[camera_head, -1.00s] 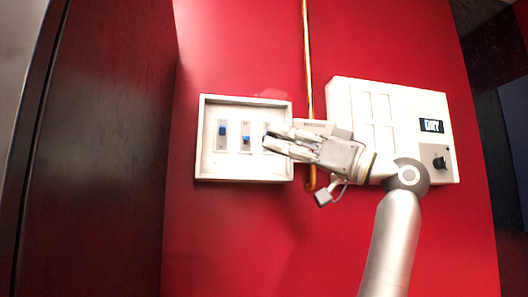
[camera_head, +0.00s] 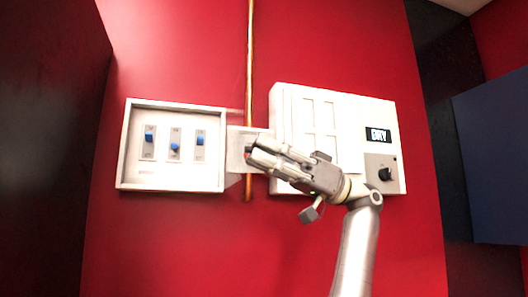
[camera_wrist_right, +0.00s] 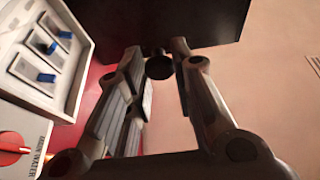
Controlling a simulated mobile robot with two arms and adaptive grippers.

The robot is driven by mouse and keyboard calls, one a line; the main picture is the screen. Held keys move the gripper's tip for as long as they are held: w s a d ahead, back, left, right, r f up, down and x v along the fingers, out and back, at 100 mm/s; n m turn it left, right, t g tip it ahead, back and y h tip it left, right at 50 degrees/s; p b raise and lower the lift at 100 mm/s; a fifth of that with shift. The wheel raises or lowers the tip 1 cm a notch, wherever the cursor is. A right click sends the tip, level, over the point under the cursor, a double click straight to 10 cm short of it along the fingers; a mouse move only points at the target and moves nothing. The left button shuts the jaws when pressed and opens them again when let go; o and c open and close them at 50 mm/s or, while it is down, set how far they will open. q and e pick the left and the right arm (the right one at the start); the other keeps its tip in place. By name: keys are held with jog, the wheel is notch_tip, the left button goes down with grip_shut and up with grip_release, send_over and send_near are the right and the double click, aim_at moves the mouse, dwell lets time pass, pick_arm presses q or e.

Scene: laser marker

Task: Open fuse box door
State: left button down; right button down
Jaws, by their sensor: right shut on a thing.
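The fuse box (camera_head: 122,150) is a white shallow frame on the red wall, and its front is uncovered in the head view. Several-part switch plates with blue switches (camera_head: 149,138) show inside it. It also shows at the upper left of the right wrist view (camera_wrist_right: 88,40). My right gripper (camera_head: 254,150) is to the right of the box, apart from its frame. In the right wrist view its fingertips are around a dark round knob (camera_wrist_right: 159,68) at a dark block (camera_wrist_right: 205,22). I cannot make out the door panel in the head view. My left gripper is not in view.
A white panel (camera_head: 234,140) labelled for main water, with a red part (camera_wrist_right: 12,156), lies behind my fingertips. A copper pipe (camera_head: 250,60) runs down the wall. A larger white box (camera_head: 350,106) with a display and black knob (camera_head: 385,174) is at right.

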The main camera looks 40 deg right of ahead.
jog(key=shift+r, duration=0.15)
jog(key=c, duration=1.6)
grip_release()
jog(key=shift+c, duration=0.2)
jog(key=o, duration=0.4)
jog(key=shift+a, duration=0.1)
jog(key=v, duration=1.2)
jog(key=shift+w, duration=0.15)
